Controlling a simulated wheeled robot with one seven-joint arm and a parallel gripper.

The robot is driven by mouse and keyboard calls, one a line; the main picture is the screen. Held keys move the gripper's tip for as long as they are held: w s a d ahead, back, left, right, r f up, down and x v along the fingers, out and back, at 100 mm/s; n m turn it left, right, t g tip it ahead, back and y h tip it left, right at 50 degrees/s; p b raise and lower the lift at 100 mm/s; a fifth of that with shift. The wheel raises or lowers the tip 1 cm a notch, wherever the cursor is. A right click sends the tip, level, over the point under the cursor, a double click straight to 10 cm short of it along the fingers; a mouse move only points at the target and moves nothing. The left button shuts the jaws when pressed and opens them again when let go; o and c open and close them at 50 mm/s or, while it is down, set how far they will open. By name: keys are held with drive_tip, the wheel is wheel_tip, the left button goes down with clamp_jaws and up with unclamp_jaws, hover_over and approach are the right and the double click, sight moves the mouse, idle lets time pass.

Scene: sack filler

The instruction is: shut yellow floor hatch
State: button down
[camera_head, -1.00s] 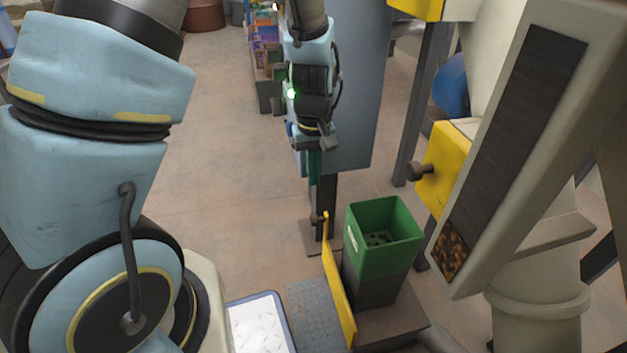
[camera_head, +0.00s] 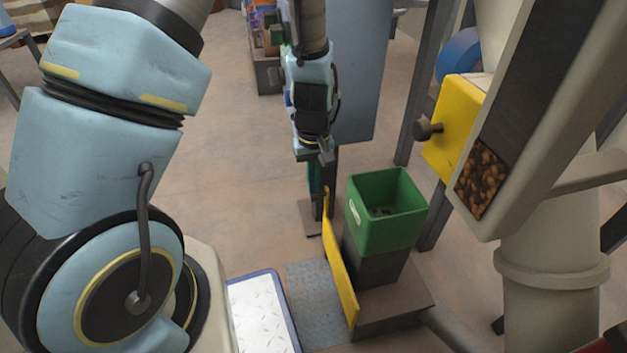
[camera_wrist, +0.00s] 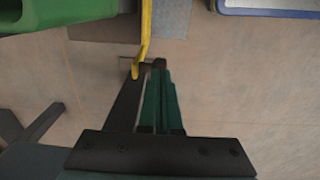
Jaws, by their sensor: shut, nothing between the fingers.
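The yellow hatch (camera_head: 340,270) stands up on edge, a thin upright panel beside the green bin in the head view. Its yellow edge (camera_wrist: 146,30) shows at the top middle of the wrist view. My gripper (camera_head: 319,205) is shut and empty, pointing down at the far end of the hatch. In the wrist view the fingertips (camera_wrist: 148,66) are right by the end of the yellow edge; I cannot tell whether they touch it. A grey tread plate (camera_head: 315,300) lies on the floor left of the hatch.
The green bin (camera_head: 385,215) stands on a dark box just right of the hatch. A blue-rimmed white tread panel (camera_head: 262,315) lies left of the grey plate. A sloping chute (camera_head: 540,110) and yellow box (camera_head: 455,125) stand at the right. Floor beyond is open.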

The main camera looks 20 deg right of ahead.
wheel_tip(320, 180, down, 11)
drive_tip(key=b, duration=0.2)
drive_tip(key=shift+f, duration=0.1)
wheel_tip(320, 180, up, 15)
drive_tip(key=p, duration=0.7)
drive_tip(key=shift+f+p, duration=0.1)
drive_tip(key=shift+p, duration=0.2)
drive_tip(key=a+r+t, duration=0.1)
drive_tip(key=a+r, duration=0.9)
drive_tip(key=a, duration=0.3)
drive_tip(key=a+r+t, duration=0.1)
drive_tip(key=a+r, duration=0.8)
drive_tip(key=a, duration=0.3)
wheel_tip(320, 180, up, 35)
drive_tip(key=a+p, duration=0.1)
drive_tip(key=p, duration=3.3)
